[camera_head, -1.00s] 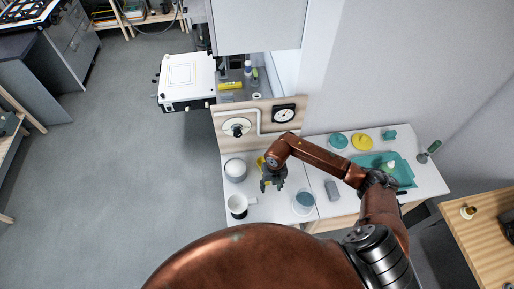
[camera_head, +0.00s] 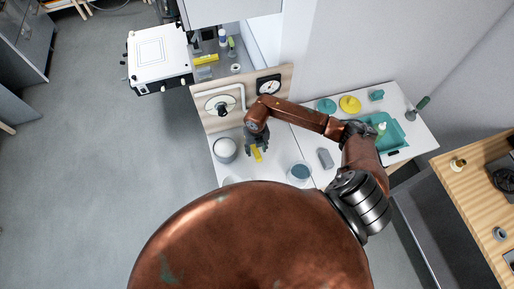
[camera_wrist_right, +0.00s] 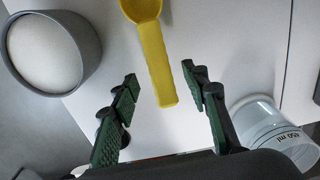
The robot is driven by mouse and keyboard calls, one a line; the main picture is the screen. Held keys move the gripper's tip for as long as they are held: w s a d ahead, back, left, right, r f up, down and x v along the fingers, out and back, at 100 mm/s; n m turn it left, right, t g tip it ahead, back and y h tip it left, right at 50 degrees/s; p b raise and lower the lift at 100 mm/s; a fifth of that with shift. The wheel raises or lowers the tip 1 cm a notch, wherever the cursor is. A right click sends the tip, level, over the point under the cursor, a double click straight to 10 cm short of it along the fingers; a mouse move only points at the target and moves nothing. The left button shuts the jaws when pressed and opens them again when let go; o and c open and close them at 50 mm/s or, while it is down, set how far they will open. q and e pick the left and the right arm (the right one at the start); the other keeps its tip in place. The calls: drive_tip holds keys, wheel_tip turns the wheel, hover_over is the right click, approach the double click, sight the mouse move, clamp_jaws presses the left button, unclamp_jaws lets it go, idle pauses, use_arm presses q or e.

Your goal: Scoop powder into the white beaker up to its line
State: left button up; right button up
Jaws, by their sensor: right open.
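A yellow scoop (camera_head: 257,154) lies on the white worktop. In the right wrist view its handle (camera_wrist_right: 157,62) runs between my fingertips, with a gap on both sides. My right gripper (camera_head: 255,143), also in the wrist view (camera_wrist_right: 160,76), is open and empty over the handle. A grey tub of white powder (camera_head: 225,149) stands left of it; in the wrist view the tub (camera_wrist_right: 48,52) is at upper left. A pale beaker marked "650 ml" (camera_wrist_right: 275,133) stands at right, and in the head view it (camera_head: 299,172) shows a bluish inside. My left gripper is out of view.
A white rim (camera_head: 232,180), mostly hidden by my body, shows below the tub. A grey block (camera_head: 325,158) lies right of the beaker. A teal tray (camera_head: 391,137) and teal and yellow discs (camera_head: 350,105) are farther right.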

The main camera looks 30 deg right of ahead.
sight(257, 152)
drive_tip(key=shift+s+f+b, duration=0.15)
drive_tip(key=shift+f+b, duration=0.3)
drive_tip(key=shift+f, duration=0.35)
drive_tip(key=shift+f+b, duration=1.15)
drive_tip(key=shift+f, duration=0.65)
drive_tip(key=shift+c, duration=0.4)
clamp_jaws()
drive_tip(key=shift+r, duration=0.1)
drive_tip(key=shift+r+p, duration=2.3)
drive_tip(key=shift+r, duration=1.15)
